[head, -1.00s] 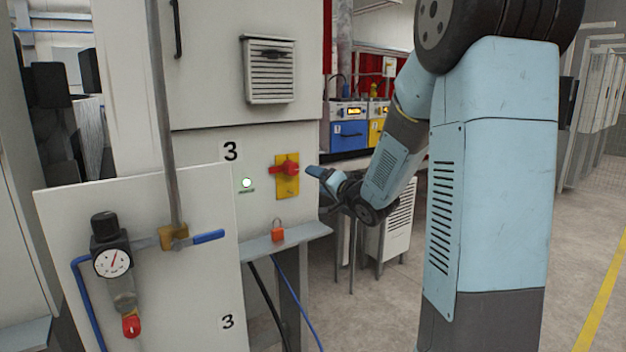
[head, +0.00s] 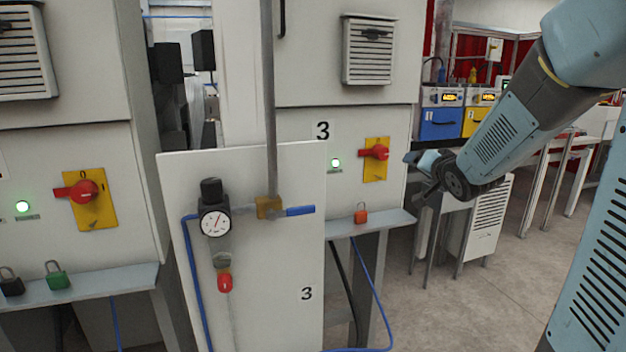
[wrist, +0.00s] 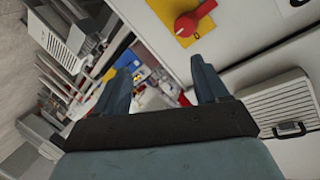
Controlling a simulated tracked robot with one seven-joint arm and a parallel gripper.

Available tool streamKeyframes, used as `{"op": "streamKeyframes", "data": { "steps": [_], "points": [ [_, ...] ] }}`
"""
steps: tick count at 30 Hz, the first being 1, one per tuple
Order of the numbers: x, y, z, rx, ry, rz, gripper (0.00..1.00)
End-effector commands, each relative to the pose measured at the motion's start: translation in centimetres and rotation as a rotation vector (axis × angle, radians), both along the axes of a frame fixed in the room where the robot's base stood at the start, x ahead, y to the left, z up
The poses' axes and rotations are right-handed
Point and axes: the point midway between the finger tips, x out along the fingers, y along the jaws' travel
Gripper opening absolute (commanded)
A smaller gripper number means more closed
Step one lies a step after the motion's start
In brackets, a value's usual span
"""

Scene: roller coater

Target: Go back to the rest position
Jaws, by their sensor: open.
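My gripper (head: 416,172) is at the right of the head view, in front of the cabinet marked 3 and just right of its red rotary switch (head: 375,152) on a yellow plate. In the wrist view my gripper (wrist: 160,75) shows two dark fingers spread apart with nothing between them. The red switch also shows in the wrist view (wrist: 188,24), beyond the fingers and apart from them. Its handle lies roughly level in the head view.
An orange padlock (head: 361,214) stands on the shelf (head: 385,222) under the switch. A panel (head: 270,260) carries a gauge (head: 215,222) and a blue-handled valve (head: 298,211). Another cabinet at left has a red switch (head: 83,192). Open floor (head: 450,310) lies at right.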

Motion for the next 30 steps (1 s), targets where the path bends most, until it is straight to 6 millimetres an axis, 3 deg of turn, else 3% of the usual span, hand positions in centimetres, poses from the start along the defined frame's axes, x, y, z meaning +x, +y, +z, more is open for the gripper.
{"op": "streamKeyframes", "data": {
  "steps": [8, 12, 24, 30],
  "points": [
    [-7.6, 0.0, 1.1, -0.244, 0.225, -0.085, 0.73],
    [-12.3, 0.5, 0.8, -0.329, 0.36, -0.074, 0.73],
    [-26.9, 3.8, -1.0, -0.462, 0.712, 0.178, 0.73],
    [-30.6, 4.9, -1.6, -0.481, 0.784, 0.287, 0.73]
  ]
}}
